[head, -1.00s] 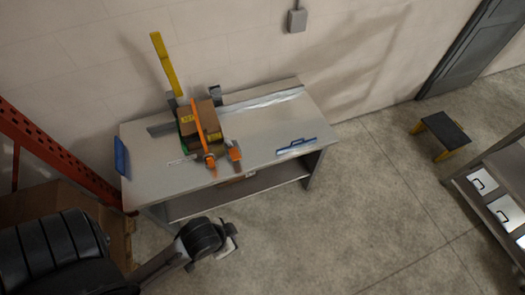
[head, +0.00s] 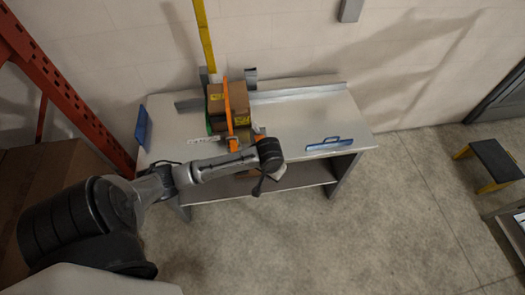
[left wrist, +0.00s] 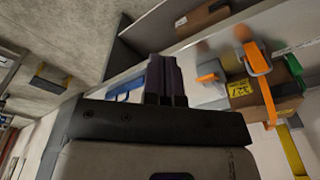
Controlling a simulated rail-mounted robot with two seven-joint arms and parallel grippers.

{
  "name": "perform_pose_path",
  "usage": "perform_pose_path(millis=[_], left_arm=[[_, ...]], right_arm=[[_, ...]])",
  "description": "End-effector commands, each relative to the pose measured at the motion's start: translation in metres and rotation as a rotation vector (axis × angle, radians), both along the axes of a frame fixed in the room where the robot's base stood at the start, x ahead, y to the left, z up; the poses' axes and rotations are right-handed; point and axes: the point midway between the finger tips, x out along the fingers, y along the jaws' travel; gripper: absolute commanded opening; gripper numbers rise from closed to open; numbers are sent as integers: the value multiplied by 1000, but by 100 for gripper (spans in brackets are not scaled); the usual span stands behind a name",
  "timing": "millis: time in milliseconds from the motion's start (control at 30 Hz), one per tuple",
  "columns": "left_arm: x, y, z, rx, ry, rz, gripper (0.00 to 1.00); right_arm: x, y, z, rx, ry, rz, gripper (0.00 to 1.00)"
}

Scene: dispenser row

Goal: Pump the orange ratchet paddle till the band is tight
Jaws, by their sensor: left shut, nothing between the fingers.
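An orange band (head: 229,104) runs over a stack of brown boxes (head: 262,100) on the workbench. Orange and grey hardware sits at the boxes' front, partly hidden behind my left arm in the head view. In the left wrist view the band (left wrist: 267,100) leads to a grey ratchet body with orange edges (left wrist: 257,58), and a separate orange piece (left wrist: 208,78) stands beside it. I cannot tell for sure which is the paddle, or how tight the band is. My left gripper (head: 261,186) is shut and empty at the bench's front edge, apart from the hardware. Its fingers (left wrist: 166,78) show together in the wrist view.
The workbench (head: 310,115) has a grey rail (head: 298,92) at the back and a blue-handled tool (head: 328,144) at the right. A yellow upright (head: 204,35) stands behind the boxes. A blue item (head: 142,124) is at the left edge. A step stool (head: 493,163) stands on the floor, right.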

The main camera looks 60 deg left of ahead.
Motion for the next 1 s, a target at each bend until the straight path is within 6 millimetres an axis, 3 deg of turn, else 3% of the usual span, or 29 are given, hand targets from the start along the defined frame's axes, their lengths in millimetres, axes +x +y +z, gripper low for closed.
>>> perform_pose_path(millis=[33, 200, 400, 600, 1000], left_arm=[[23, 34, -12, 20, 4, 104, 0], [64, 118, 6, 17, 13, 438, 0], [82, 179, 35, -10, 1, 704, 0], [85, 198, 48, -27, -3, 797, 0], [84, 199, 47, -28, -2, 800, 0]], right_arm=[[0, 1, -29, 1, 0, -1, 43], [0, 2, -63, 5, 0, -3, 43], [0, 2, -84, 7, -1, -3, 43], [0, 1, -88, 4, -1, -1, 43], [0, -2, -87, -6, -3, 6, 43]])
